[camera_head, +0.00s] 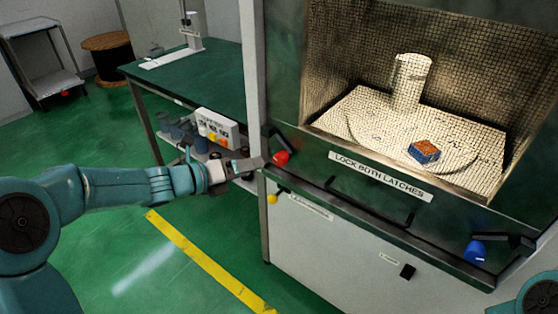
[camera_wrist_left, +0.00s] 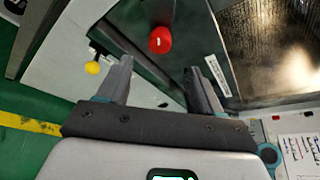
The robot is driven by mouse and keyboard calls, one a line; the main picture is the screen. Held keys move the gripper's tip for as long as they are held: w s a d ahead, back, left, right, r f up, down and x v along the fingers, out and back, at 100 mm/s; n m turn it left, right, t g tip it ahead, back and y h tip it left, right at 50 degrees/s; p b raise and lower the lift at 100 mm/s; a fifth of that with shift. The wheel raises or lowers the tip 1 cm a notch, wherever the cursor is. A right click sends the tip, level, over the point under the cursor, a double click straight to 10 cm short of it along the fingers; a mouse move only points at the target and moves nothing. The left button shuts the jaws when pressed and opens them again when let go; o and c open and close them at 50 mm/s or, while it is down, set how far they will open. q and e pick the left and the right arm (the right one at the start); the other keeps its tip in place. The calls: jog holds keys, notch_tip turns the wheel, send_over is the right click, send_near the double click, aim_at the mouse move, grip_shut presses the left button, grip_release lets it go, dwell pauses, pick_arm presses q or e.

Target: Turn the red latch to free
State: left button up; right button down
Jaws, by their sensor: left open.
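In the left wrist view the red knob (camera_wrist_left: 160,39) lies beyond the tips of my open left gripper (camera_wrist_left: 160,75), roughly centred between the fingers. Nothing is between the fingers, and I cannot tell whether a finger touches the knob. My right gripper is out of view.
A yellow knob (camera_head: 272,198) is below the red one. A green bench (camera_head: 205,75) stands behind my left arm.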

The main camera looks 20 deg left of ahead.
aim_at(277, 161)
pick_arm(q)
jog(key=x, duration=1)
jog(key=shift+w+d, duration=0.25)
jog(key=shift+w, duration=0.05)
jog(key=c, duration=1)
